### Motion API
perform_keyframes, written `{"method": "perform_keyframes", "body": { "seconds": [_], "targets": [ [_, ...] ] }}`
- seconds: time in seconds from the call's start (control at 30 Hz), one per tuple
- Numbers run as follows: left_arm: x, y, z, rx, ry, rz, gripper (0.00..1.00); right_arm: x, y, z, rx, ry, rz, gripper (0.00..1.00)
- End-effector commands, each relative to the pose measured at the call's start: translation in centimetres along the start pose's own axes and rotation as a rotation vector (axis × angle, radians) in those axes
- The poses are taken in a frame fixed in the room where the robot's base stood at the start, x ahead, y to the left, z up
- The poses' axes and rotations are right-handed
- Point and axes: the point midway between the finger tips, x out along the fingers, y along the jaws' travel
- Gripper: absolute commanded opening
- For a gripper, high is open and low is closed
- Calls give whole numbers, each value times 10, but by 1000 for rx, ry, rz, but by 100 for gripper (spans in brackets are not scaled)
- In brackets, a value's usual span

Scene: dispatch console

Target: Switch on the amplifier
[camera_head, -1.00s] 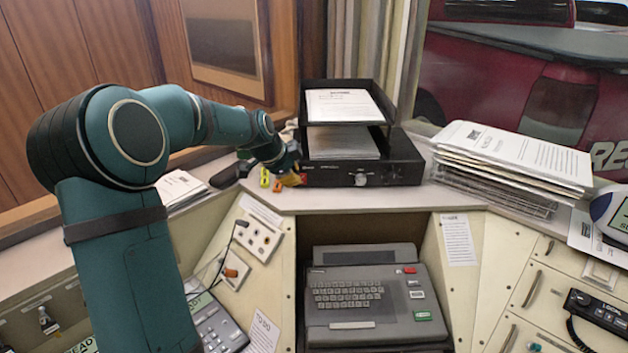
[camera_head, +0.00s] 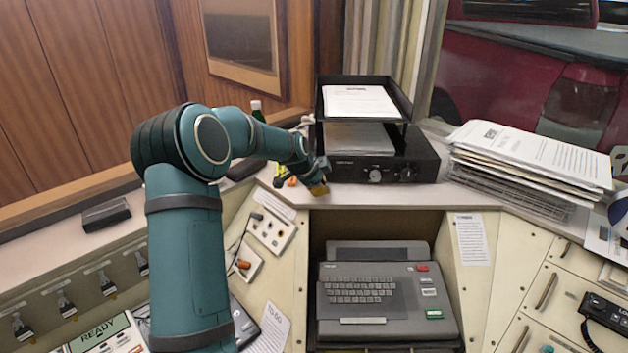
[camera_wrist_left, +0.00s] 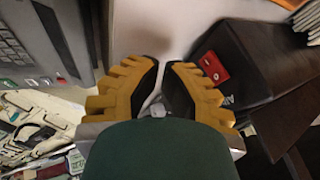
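The amplifier (camera_head: 391,171) is a black box with knobs on its front, on the ledge under a paper tray. In the left wrist view, the amplifier (camera_wrist_left: 250,62) is at the right, with a red switch (camera_wrist_left: 213,66) on its front. The switch's position is hard to read. My left gripper (camera_head: 319,188) is at the amplifier's left front corner and hides the switch in the head view. My right gripper is not in view.
A black two-level tray (camera_head: 408,112) with papers stands on the amplifier. A paper stack (camera_head: 530,160) lies to the right. A grey keyboard machine (camera_head: 385,290) sits in the recess below. Small yellow and orange items (camera_head: 283,178) lie left of the gripper.

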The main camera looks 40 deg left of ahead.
Motion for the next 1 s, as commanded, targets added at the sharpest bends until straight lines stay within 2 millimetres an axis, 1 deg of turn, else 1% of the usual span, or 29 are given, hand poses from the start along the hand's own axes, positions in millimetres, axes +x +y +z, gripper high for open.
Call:
{"method": "perform_keyframes", "body": {
  "seconds": [0.03, 0.1, 0.3, 0.77, 0.87, 1.0],
  "targets": [
    [3, -8, 0, -1, 0, -5, 0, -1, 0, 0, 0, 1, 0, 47],
    [7, -15, 1, -1, 0, -3, 0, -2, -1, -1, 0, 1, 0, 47],
    [13, -26, 1, 0, 0, -3, 0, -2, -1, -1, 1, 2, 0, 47],
    [15, -28, 2, 0, 0, -6, 0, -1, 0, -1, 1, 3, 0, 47],
    [16, -28, 2, 4, 2, -15, 0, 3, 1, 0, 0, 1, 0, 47],
    [20, -29, 4, 15, 8, -47, 0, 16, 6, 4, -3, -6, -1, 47]
  ]
}}
